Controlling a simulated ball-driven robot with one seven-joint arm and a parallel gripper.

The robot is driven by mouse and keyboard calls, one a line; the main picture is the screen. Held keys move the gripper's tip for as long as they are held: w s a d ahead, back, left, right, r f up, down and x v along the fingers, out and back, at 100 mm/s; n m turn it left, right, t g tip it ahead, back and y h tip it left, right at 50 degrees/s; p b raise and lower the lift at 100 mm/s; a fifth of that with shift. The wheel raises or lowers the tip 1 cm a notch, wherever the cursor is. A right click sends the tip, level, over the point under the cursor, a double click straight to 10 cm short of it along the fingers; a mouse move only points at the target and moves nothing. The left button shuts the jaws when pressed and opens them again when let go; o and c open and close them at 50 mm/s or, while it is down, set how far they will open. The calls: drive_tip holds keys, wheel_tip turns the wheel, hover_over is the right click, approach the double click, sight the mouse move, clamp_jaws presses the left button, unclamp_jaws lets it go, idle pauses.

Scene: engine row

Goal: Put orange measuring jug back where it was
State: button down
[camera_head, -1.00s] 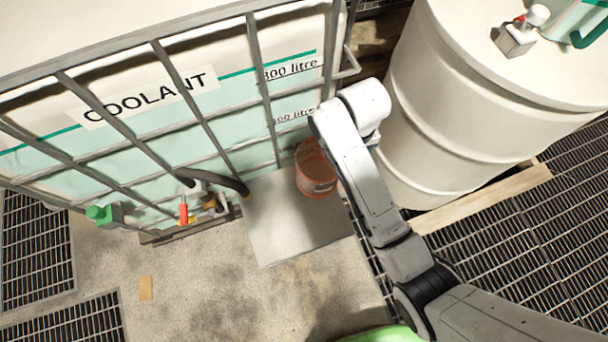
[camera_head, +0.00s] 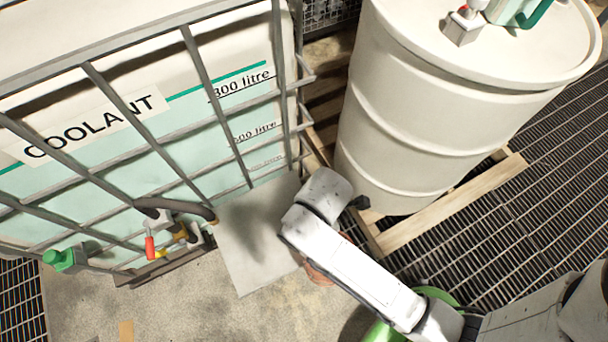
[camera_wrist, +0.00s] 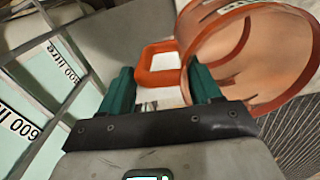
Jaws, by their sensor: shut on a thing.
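The orange measuring jug (camera_wrist: 285,55) is translucent and fills the upper right of the wrist view. Its orange loop handle (camera_wrist: 158,76) lies between the teal fingers of my gripper (camera_wrist: 160,85), which is shut on it. In the head view only a small piece of the jug (camera_head: 318,275) shows beside my arm, by the right edge of the pale grey mat (camera_head: 250,245). My arm hides the rest of the jug and my gripper there. I cannot tell whether the jug touches the floor.
The caged coolant tank (camera_head: 150,130) stands at left, with a black hose and red-handled valve (camera_head: 150,248) sticking out low. A cream drum (camera_head: 440,110) stands on a wooden pallet (camera_head: 470,195) at right. It carries a green can (camera_head: 515,10). Dark grating (camera_head: 480,250) covers the floor at right.

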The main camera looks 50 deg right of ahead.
drive_tip(key=w+d+f+n+b, duration=0.1)
drive_tip(key=w+d+f, duration=0.2)
drive_tip(key=w+f, duration=0.9)
drive_tip(key=shift+f, duration=0.6)
drive_tip(key=shift+c, duration=1.1)
unclamp_jaws()
drive_tip(key=shift+f, duration=0.1)
wheel_tip(320, 180, up, 12)
drive_tip(key=p, duration=0.1)
drive_tip(key=shift+s, duration=0.25)
